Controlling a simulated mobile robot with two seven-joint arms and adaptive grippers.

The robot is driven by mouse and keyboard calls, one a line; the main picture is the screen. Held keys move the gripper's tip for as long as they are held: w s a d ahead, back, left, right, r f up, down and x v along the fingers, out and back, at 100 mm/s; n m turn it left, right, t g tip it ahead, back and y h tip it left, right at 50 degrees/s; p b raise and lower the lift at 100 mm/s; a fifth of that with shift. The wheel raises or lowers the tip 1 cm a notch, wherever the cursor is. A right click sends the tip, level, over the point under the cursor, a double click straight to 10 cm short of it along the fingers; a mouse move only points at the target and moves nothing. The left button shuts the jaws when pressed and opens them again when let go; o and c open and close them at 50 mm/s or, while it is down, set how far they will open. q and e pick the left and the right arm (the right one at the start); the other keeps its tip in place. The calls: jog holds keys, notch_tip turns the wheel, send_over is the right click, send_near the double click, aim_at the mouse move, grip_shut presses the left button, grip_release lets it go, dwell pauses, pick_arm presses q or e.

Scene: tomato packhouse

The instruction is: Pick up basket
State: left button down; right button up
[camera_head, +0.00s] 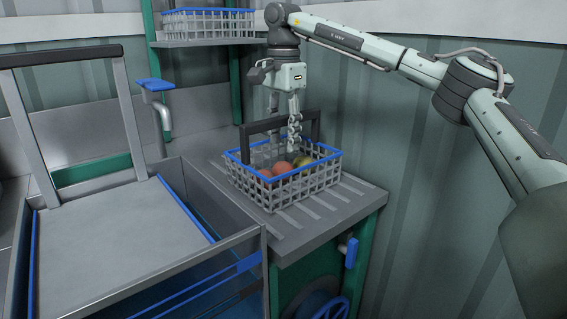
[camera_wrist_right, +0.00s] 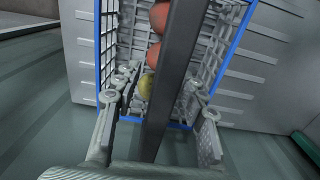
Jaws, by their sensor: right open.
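The basket (camera_head: 290,190) is a grey wire-grid basket with a blue rim and a dark upright handle (camera_head: 266,124). It stands on the slatted grey bench and holds red tomatoes and a yellowish-green one. My right gripper (camera_head: 284,138) points down over the basket, at its handle. In the right wrist view, the open fingers of my right gripper (camera_wrist_right: 163,88) lie on either side of the dark handle bar (camera_wrist_right: 172,85), with gaps showing. The basket's blue rim (camera_wrist_right: 98,50) and tomatoes show below. My left gripper is in neither view.
A grey bench (camera_head: 345,205) on green legs carries the basket. A large metal bin (camera_head: 210,262) with a frame stands close on the left. A shelf (camera_head: 205,43) behind holds another blue-rimmed basket (camera_head: 208,24). A corrugated wall (camera_head: 400,140) lies right of the bench.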

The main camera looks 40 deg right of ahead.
grip_shut()
dwell(0.6)
